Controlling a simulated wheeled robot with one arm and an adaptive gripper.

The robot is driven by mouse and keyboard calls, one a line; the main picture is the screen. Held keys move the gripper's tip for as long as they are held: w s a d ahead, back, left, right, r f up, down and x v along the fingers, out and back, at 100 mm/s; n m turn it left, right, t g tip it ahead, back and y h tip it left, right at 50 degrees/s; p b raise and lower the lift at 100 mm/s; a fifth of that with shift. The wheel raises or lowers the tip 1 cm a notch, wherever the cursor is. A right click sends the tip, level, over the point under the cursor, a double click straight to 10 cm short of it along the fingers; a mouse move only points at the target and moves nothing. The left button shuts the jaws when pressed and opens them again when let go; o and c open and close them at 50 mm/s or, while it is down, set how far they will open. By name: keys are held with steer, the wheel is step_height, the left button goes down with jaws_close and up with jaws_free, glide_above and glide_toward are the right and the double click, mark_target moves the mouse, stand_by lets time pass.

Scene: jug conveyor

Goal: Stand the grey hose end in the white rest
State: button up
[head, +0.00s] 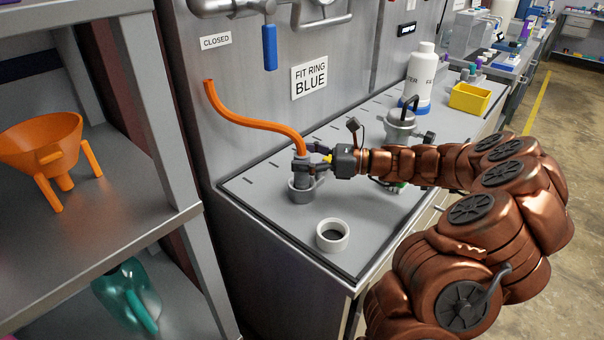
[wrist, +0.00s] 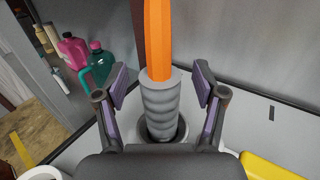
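The grey hose end (head: 301,170), on an orange hose (head: 262,121), stands upright in a dark grey ring holder (head: 301,194) on the counter. It also shows in the wrist view (wrist: 161,104), ribbed, with its lower end inside the ring. My gripper (head: 318,165) is at the hose end, with one finger on each side. In the wrist view my gripper (wrist: 160,88) is open, with a gap between each finger pad and the hose end. The white rest (head: 332,236) is an empty white ring nearer the counter's front edge.
A metal canister (head: 400,128) stands behind my wrist. A white bottle (head: 421,75) and a yellow bin (head: 469,98) are farther back. Shelves at the left hold an orange funnel (head: 42,146) and a teal jug (head: 128,293). The counter around the white rest is clear.

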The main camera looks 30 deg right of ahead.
jaws_close()
stand_by(0.4)
